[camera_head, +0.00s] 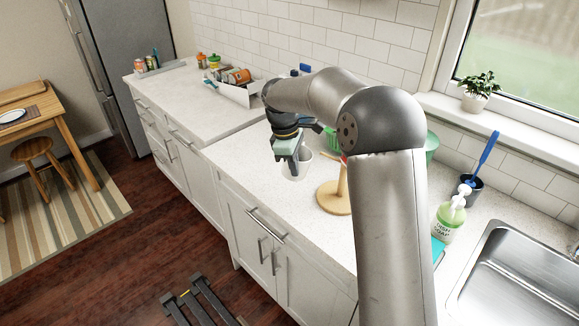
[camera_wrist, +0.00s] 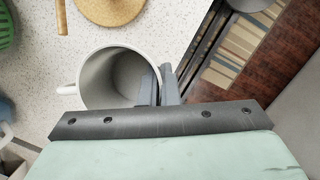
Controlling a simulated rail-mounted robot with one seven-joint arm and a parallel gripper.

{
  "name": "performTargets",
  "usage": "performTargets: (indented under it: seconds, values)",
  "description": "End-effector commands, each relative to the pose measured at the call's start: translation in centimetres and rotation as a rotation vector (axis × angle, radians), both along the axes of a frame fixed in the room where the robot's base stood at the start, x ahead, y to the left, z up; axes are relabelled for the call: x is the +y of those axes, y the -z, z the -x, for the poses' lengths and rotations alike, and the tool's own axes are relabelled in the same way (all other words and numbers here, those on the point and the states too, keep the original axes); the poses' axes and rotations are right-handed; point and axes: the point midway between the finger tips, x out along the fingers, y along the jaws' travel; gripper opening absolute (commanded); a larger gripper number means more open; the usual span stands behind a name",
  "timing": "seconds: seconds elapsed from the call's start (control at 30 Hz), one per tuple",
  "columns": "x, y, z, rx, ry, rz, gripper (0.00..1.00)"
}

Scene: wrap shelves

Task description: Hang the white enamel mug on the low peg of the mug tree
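The white enamel mug (camera_head: 297,171) is upright at the counter, left of the mug tree; I cannot tell if it touches the counter. In the wrist view the mug (camera_wrist: 108,78) shows its open mouth, with its handle (camera_wrist: 67,89) to the left. My gripper (camera_head: 291,168) points down at the mug. In the wrist view its fingers (camera_wrist: 159,86) are close together at the mug's right rim, one inside and one outside, shut on the wall. The wooden mug tree (camera_head: 333,199) stands right of the mug, partly hidden by my arm; its base (camera_wrist: 112,8) and a peg (camera_wrist: 62,18) show at the wrist view's top.
A green basket (camera_head: 332,138) stands behind the mug. A soap bottle (camera_head: 449,218), a dark cup with a blue brush (camera_head: 469,187) and the sink (camera_head: 520,280) are at the right. The counter's front edge is near the mug.

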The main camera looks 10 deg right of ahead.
Motion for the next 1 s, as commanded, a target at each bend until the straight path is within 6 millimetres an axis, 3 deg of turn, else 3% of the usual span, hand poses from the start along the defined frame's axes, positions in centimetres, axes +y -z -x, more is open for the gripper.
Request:
performTargets:
  seconds: [1.0]
  values:
    - [-5.8,0.6,2.2,-0.001,0.003,0.000,0.00]
